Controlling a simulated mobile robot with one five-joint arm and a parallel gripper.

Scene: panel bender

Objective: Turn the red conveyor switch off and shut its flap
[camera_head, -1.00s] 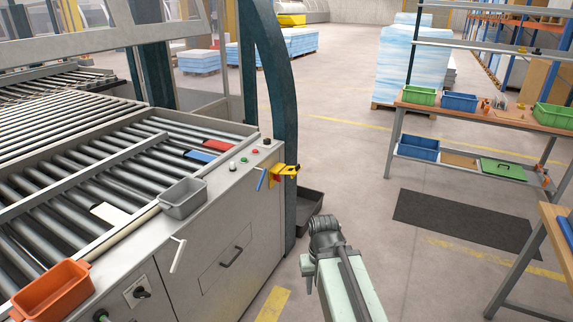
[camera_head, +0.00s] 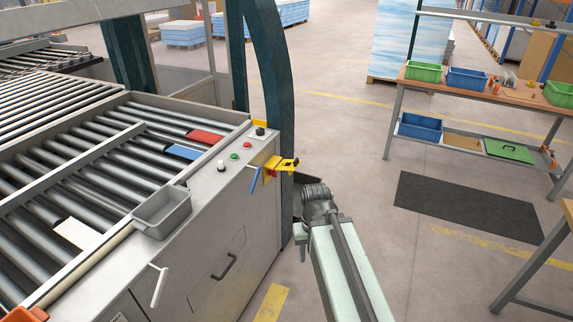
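A yellow switch box (camera_head: 269,176) is mounted on the front face of the machine's console, near its right corner. Its yellow flap (camera_head: 286,163) sticks out to the right, standing open. A small red part, the switch (camera_head: 273,173), shows at the box under the flap; its setting is too small to tell. My arm reaches up from the bottom of the picture, and its dark wrist end is right of and a little below the switch box, apart from it. My gripper's fingers are hidden beyond the wrist.
A blue lever (camera_head: 255,180) is just left of the box, and a white lever (camera_head: 158,286) is lower left. Red and green buttons (camera_head: 241,150) and a grey bin (camera_head: 162,211) are on the console top. A dark green post (camera_head: 270,80) stands behind.

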